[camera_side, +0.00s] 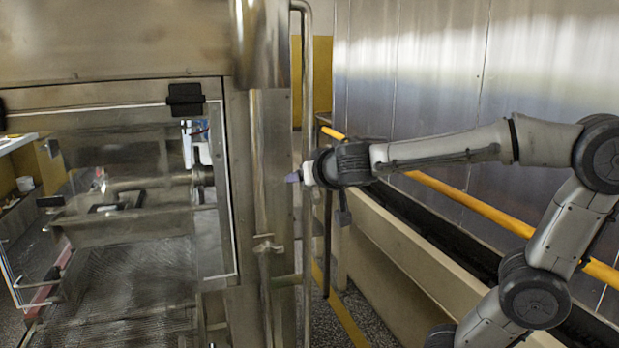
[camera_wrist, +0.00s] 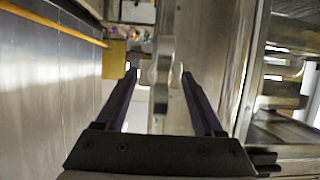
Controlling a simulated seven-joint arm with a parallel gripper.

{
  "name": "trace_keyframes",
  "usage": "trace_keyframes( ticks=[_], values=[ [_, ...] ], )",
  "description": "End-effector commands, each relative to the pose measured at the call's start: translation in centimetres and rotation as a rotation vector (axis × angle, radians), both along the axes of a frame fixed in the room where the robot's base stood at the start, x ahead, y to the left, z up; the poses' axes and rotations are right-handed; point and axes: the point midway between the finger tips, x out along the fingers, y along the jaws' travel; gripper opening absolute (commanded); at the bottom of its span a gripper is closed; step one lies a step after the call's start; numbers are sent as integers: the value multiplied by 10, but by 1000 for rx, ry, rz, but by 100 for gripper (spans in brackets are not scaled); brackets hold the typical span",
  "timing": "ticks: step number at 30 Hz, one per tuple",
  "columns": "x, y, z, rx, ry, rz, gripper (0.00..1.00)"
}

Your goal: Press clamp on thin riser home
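My gripper (camera_side: 293,178) reaches in from the right in the side view, level, with its purple-grey fingertips close to the upright pipes of the steel machine. In the wrist view my gripper (camera_wrist: 159,76) has two dark fingers standing wide apart, with nothing held between them. A narrow upright steel strip or pipe (camera_wrist: 165,45) with a wavy outline shows in the gap, nearer the right finger; I cannot tell whether it touches. A thin riser pipe (camera_side: 307,80) runs down the machine's right side. A small clamp-like fitting (camera_side: 268,247) sits on the upright pipework, below my gripper's height.
The steel machine (camera_side: 110,45) with a framed opening and mesh belt (camera_side: 125,290) fills the left. A yellow rail (camera_side: 465,205) and a beige trough (camera_side: 400,250) run beside the metal wall (camera_side: 430,80) at right. Patterned floor shows between machine and trough.

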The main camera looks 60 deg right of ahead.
Motion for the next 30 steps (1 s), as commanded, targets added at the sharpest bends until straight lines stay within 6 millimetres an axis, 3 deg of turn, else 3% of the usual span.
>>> trace_keyframes(
  ticks=[2, 14, 30],
  values=[
    [0, 0, 0, 0, 0, 0, 85],
    [-4, 4, 2, 0, -3, 1, 85],
    [-45, 48, 27, 1, -3, 7, 85]
  ],
)
